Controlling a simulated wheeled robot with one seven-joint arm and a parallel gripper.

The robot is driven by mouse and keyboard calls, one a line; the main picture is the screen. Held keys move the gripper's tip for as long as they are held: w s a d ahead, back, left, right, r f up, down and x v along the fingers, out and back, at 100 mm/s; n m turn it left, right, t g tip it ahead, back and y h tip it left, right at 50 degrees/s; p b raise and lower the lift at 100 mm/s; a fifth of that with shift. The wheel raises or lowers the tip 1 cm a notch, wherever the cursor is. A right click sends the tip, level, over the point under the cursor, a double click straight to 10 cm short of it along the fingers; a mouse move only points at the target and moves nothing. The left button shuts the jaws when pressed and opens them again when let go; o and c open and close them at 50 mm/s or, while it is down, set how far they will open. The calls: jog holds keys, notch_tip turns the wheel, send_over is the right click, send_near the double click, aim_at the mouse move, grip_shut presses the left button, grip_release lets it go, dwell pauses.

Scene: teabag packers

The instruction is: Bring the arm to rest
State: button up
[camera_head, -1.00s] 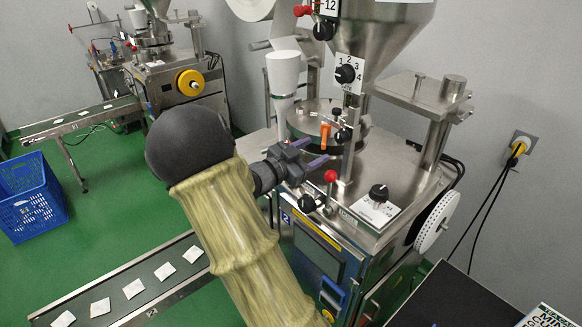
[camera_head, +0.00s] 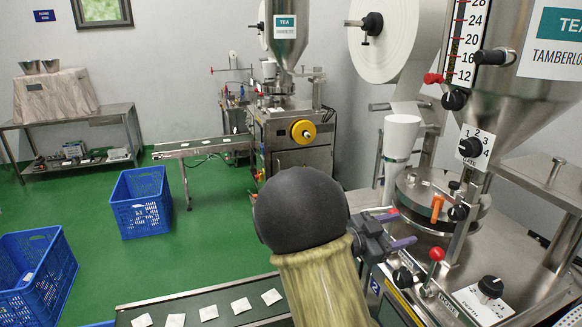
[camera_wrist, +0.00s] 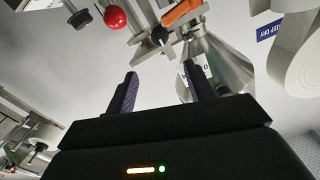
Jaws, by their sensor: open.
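My gripper (camera_head: 398,229) is in front of the near teabag packing machine (camera_head: 470,255), beside its red-knobbed lever (camera_head: 436,254) in the head view. Its two purple-grey fingers are spread, with nothing between them. In the wrist view my gripper (camera_wrist: 160,88) also shows open and empty, its fingers pointing up in the picture. The red knob (camera_wrist: 116,18) and an orange handle (camera_wrist: 181,12) show beyond the fingers. My forearm, in a yellowish sleeve, reaches up from the bottom of the head view. I cannot tell whether the gripper touches the machine.
A conveyor (camera_head: 235,318) with several teabags runs at the lower left. Blue crates (camera_head: 141,203) (camera_head: 36,278) stand on the green floor. A second packing machine (camera_head: 290,135) and a steel table (camera_head: 75,117) stand farther back. The floor between is clear.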

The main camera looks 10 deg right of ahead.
jog(key=w+a+f+n+t+y, duration=0.3)
jog(key=a+f+n+t+y, duration=0.1)
jog(key=a+n+y, duration=0.25)
jog(key=w+a+f+n+t+y, duration=0.2)
jog(key=a+f+n+t+y, duration=0.25)
jog(key=a+y, duration=0.25)
jog(key=s+a+f+n+g+y, duration=0.2)
jog(key=s+a+n+g, duration=0.1)
jog(key=s, duration=0.5)
jog(key=s+a+f+n+g+y, duration=0.2)
jog(key=s+a+n+g, duration=0.2)
jog(key=s, duration=0.5)
jog(key=shift+s+a+f+n, duration=0.25)
jog(key=shift+a+f+n, duration=0.15)
jog(key=shift+a+n, duration=0.75)
jog(key=shift+g+y, duration=0.25)
